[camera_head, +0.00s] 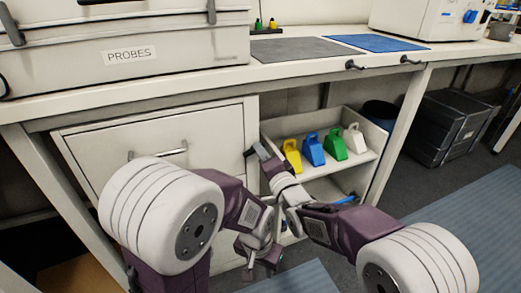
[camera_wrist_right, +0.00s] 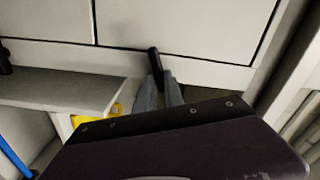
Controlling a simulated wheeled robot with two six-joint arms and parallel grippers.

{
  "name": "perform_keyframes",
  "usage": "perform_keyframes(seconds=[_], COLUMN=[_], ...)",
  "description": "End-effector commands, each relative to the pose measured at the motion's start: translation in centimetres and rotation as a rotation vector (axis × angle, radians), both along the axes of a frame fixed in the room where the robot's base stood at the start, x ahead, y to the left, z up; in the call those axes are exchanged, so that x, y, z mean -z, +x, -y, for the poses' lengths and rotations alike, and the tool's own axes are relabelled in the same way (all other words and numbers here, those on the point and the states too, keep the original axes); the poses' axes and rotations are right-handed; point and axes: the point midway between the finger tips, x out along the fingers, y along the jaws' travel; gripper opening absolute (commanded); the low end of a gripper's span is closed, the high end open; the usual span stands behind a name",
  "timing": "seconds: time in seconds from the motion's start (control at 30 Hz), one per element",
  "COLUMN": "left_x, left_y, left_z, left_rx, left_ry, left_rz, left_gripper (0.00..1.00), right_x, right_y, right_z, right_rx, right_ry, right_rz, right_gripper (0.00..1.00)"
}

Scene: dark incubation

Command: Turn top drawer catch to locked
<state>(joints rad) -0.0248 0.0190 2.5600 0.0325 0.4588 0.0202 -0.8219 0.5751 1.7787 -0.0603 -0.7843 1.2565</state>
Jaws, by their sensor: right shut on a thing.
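The top drawer (camera_head: 110,148) is a pale front with a metal bar handle (camera_head: 157,151), under the bench at left; it looks closed. A small black catch lever (camera_wrist_right: 154,60) shows in the right wrist view on the pale front. My right gripper (camera_head: 259,151) is at the drawer's right edge, its fingers (camera_wrist_right: 160,88) shut on the lever's lower end. In the head view the lever is mostly hidden by the gripper. My left gripper (camera_head: 261,267) hangs low in front of the cabinet, empty, its fingers apart.
An open shelf unit (camera_head: 375,131) right of the drawer holds yellow (camera_head: 292,156), blue (camera_head: 312,150), green (camera_head: 334,145) and white (camera_head: 354,138) scoops. The bench top (camera_head: 200,82) is above, with a PROBES case (camera_head: 190,45). A black crate (camera_head: 450,125) stands on the floor at right.

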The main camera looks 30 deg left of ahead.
Motion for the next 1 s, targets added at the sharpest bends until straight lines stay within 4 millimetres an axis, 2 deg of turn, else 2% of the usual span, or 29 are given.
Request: perform_keyframes(seconds=[0.5, 1.0], left_x=[-1.03, -1.14], left_y=[-0.01, 0.00], left_z=[0.00, 0.00], left_rx=[0.000, 0.000], left_ry=[0.000, 0.000], left_rz=[0.000, 0.000], left_gripper=[0.36, 0.36], right_x=[0.45, 0.60], right_y=[0.09, 0.10], right_z=[0.09, 0.10], right_rx=[0.002, 0.002], right_ry=[0.203, 0.242], right_rz=[-0.241, -0.287], right_gripper=[0.00, 0.00])
